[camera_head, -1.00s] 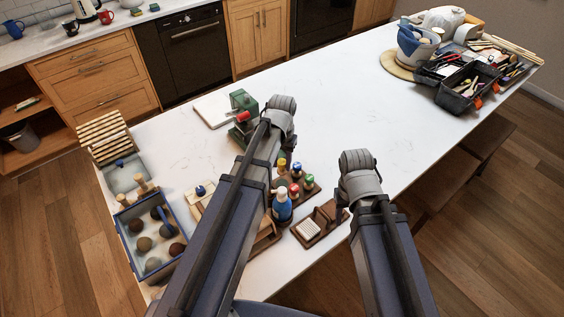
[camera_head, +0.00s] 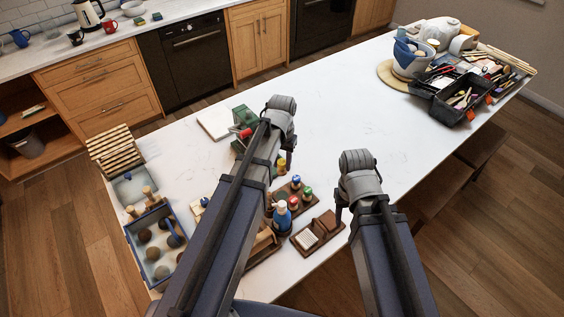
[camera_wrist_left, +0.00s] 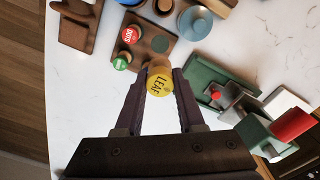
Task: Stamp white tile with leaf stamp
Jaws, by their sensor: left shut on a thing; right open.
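The leaf stamp, with a yellow cap reading LEAF (camera_wrist_left: 160,83), is between the fingers of my left gripper (camera_wrist_left: 160,92) in the left wrist view. My left gripper (camera_head: 284,163) is shut on it, by the stamp rack (camera_wrist_left: 158,28); whether it is clear of the rack is hard to tell. The rack (camera_head: 297,209) holds red- and green-capped stamps. A white square slab, probably the white tile (camera_head: 214,122), lies flat at the table's far left, beyond the green press. My right gripper (camera_head: 346,213) is open and empty above the table's near edge.
A green press (camera_head: 242,115) with a red handle stands between the left gripper and the slab. A blue-rimmed box of balls (camera_head: 130,228) is at left. The table's middle is clear.

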